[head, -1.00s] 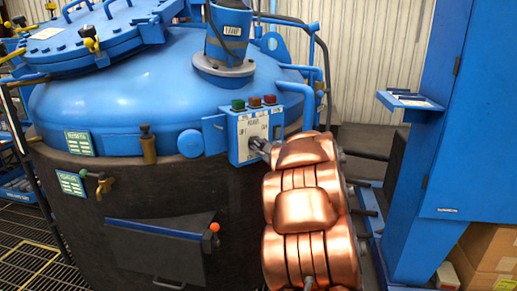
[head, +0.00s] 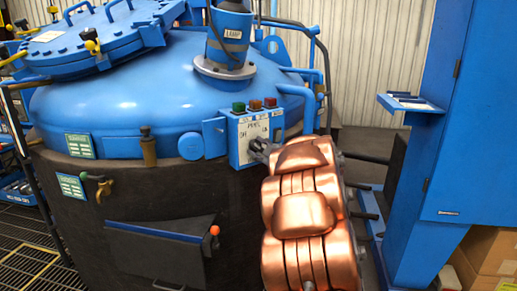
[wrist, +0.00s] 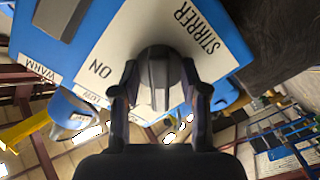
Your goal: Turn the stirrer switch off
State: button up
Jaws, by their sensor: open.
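The blue control box has a white front panel (head: 253,130) on the side of the big blue and black furnace. In the wrist view the panel (wrist: 120,45) carries the words STIRRER and ON. A dark grey rotary knob (wrist: 158,80) with a raised grip bar sits on it. My gripper (wrist: 160,95) is open, with one finger on each side of the knob; I cannot tell whether they touch it. In the head view my gripper (head: 262,150) is at the lower right of the panel and hides the knob there.
A lamp housing (head: 230,35) stands on the blue dome (head: 140,95). A blue cabinet (head: 460,130) with a small shelf (head: 410,103) stands at the right. Cardboard boxes (head: 490,255) lie below it.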

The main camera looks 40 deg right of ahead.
jog(key=s+a, duration=0.2)
jog(key=s, duration=0.9)
jog(key=shift+s, duration=0.4)
